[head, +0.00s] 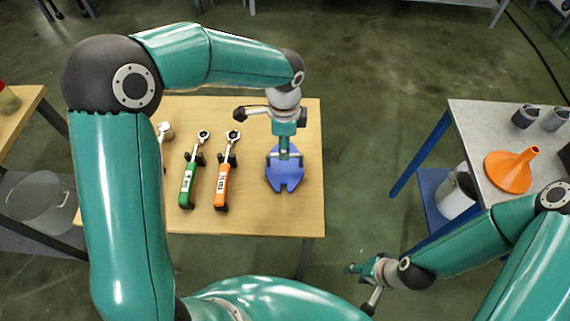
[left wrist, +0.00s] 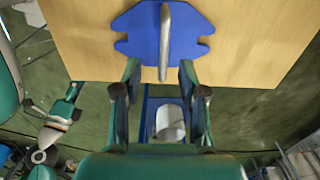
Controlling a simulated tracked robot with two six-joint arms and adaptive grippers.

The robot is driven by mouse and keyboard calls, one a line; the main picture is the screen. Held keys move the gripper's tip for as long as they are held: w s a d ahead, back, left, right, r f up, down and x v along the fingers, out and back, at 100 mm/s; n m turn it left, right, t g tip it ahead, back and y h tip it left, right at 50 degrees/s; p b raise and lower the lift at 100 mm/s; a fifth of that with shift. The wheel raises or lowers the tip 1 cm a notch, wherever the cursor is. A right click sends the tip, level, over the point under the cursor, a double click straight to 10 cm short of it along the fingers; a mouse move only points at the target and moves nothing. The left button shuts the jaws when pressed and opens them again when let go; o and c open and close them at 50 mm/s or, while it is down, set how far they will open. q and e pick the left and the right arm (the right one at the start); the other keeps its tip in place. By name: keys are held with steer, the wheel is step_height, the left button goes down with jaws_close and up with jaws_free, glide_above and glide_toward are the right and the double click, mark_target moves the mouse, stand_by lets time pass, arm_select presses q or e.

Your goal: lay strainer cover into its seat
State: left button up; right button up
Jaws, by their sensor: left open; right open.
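A blue notched plate (head: 287,176) with a grey bar handle lies flat on the wooden table; it looks like the strainer cover. In the left wrist view the plate (left wrist: 135,38) is at the top, its handle (left wrist: 164,40) running up the middle. My left gripper (head: 284,152) is over the plate's far part, open, with its fingers apart on either side of the handle's line in the wrist view. It hides part of the plate. I cannot tell whether it touches the handle. My right gripper (head: 358,288) is open and empty, off the table's front right. I cannot make out the seat.
A green-handled tool (head: 187,186) and an orange-handled tool (head: 222,187) sit in holders left of the plate. A grey-topped table (head: 480,125) at right carries an orange funnel (head: 511,171) and grey cups. A white bucket (head: 457,192) stands on its lower shelf. Floor separates the tables.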

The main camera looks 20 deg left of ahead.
mark_target(290, 173)
arm_select(q)
steer(key=shift+w+f+p, duration=0.15)
steer(key=shift+f+p, duration=0.1)
steer(key=shift+f, duration=1.3)
steer(key=shift+w+f+p, duration=0.1)
steer(key=shift+f+p, duration=0.1)
steer(key=shift+f, duration=1.3)
jaws_close()
steer(key=shift+r, duration=0.15)
